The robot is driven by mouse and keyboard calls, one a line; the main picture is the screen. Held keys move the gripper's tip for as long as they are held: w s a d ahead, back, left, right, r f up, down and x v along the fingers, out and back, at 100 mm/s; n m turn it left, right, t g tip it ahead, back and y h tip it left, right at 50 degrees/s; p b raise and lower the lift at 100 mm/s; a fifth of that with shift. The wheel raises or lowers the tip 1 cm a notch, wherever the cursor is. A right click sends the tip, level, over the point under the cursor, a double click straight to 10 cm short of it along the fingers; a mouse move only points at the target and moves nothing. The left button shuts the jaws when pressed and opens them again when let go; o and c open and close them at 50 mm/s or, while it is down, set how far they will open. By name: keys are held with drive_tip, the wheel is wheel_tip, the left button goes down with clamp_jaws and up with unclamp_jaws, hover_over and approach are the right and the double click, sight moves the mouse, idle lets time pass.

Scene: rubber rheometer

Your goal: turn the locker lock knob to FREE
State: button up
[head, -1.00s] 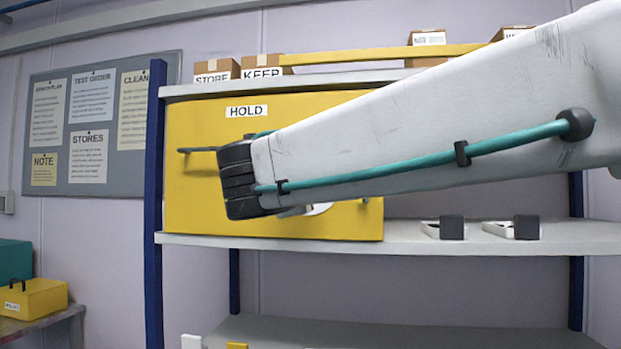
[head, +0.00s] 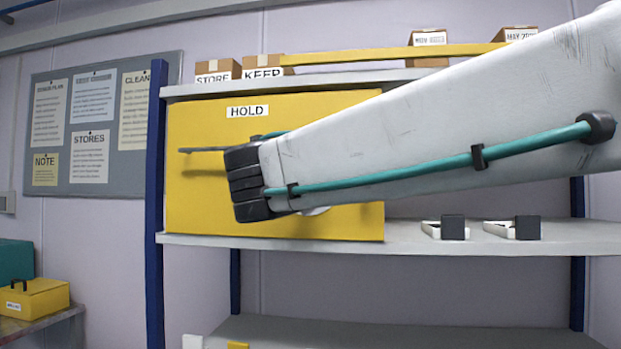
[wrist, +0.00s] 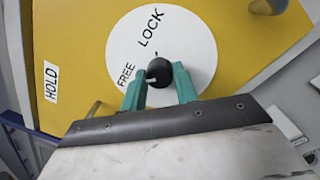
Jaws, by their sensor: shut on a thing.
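The yellow locker (head: 215,190) stands on the shelf, with a HOLD label on its front. In the wrist view its front (wrist: 75,20) carries a white disc (wrist: 185,30) marked LOCK and FREE. The dark round lock knob (wrist: 168,70) sits on the disc. A pale mark on the knob faces the left side, towards the word FREE. My gripper (wrist: 159,73) has its two teal fingers on either side of the knob, shut on it. In the head view my arm hides the knob and most of the gripper.
A handle (head: 200,150) sticks out at the locker's left. Two small dark-ended items (head: 453,228) lie on the shelf (head: 400,245) to the right. Cardboard boxes (head: 262,68) stand on the shelf above. The lower shelf is mostly clear.

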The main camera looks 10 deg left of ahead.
idle(0.4)
drive_tip(key=o, duration=1)
drive_tip(key=shift+c, duration=0.2)
drive_tip(key=shift+s, duration=0.15)
drive_tip(key=s, duration=0.7)
drive_tip(key=shift+s+f, duration=0.25)
drive_tip(key=shift+f, duration=0.05)
